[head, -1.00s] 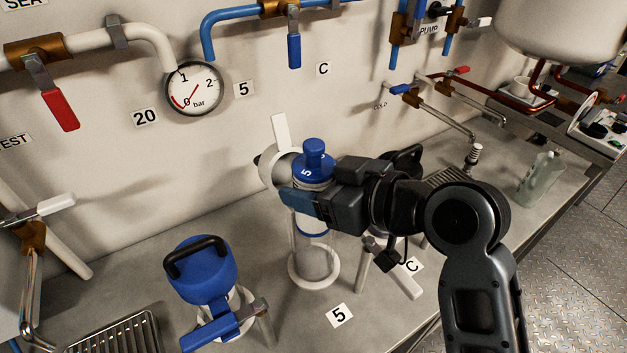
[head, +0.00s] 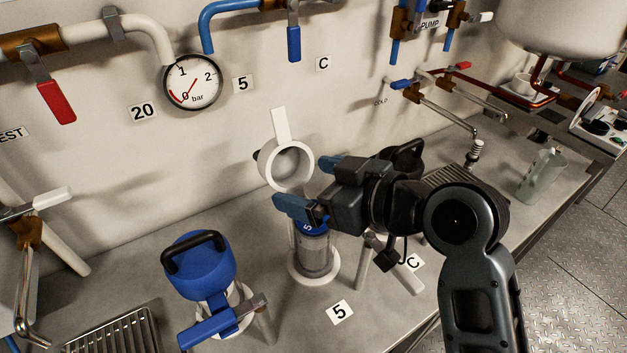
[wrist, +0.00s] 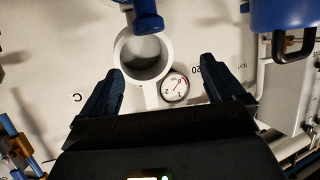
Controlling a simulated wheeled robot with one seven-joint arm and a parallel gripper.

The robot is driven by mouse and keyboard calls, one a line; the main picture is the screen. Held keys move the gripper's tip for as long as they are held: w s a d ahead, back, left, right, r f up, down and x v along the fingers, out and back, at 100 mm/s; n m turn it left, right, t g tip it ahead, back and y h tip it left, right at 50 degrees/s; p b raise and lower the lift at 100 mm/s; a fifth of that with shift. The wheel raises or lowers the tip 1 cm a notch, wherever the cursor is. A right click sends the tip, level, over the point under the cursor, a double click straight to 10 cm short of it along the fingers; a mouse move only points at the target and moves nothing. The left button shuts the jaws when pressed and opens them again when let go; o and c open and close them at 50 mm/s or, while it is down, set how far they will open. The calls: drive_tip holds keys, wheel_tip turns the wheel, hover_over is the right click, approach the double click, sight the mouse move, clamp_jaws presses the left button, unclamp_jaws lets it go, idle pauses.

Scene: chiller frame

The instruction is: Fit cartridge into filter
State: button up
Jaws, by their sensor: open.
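The cartridge's blue top marked 5 (head: 308,227) shows just under my gripper, over a grey, see-through filter housing (head: 318,258) that stands on the bench. The cartridge looks upright and in line with the housing; my gripper partly hides its top, and I cannot tell how deep it sits. In the wrist view a blue knob (wrist: 147,16) shows at the top edge, probably the cartridge's. My gripper (head: 300,182) is open and empty above it, its fingers (wrist: 165,85) spread. A white ring with a handle (head: 284,125) stands open behind the housing.
A blue-topped unit with a black handle (head: 200,262) stands left, and another black handle (head: 407,157) shows behind my wrist. A pressure gauge (head: 192,82) and valved pipes line the wall. A bottle (head: 540,177) stands right. The bench by the 5 label (head: 340,312) is clear.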

drive_tip(key=shift+f, duration=0.1)
drive_tip(key=b+v, duration=0.1)
drive_tip(key=v, duration=0.6)
drive_tip(key=shift+s+d+r, duration=0.2)
drive_tip(key=shift+d, duration=0.1)
drive_tip(key=shift+d, duration=0.1)
